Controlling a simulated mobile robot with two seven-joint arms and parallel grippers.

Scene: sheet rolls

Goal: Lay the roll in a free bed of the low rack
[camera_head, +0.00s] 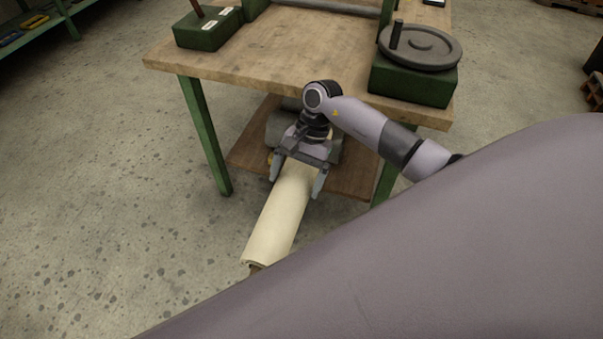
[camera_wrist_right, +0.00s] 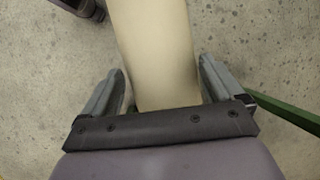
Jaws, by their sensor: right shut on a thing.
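The roll (camera_head: 278,217) is a long cream cylinder, slanting from under the workbench toward the lower left in the head view. A brownish tip shows at its near end. My right gripper (camera_head: 297,184) is shut on the roll near its far end, one finger on each side. In the right wrist view the roll (camera_wrist_right: 155,45) runs between the fingers of the right gripper (camera_wrist_right: 161,80) and out of the top edge. Bare floor shows on both sides of it there. I cannot make out the low rack; my own arm covers the lower right. My left gripper is not in view.
The wooden workbench (camera_head: 290,60) with green legs stands just beyond the roll, with a lower shelf (camera_head: 352,172). A handwheel (camera_head: 420,48) on a green block sits at its right corner. A green block (camera_head: 208,30) sits at the left. Floor left of the roll is clear.

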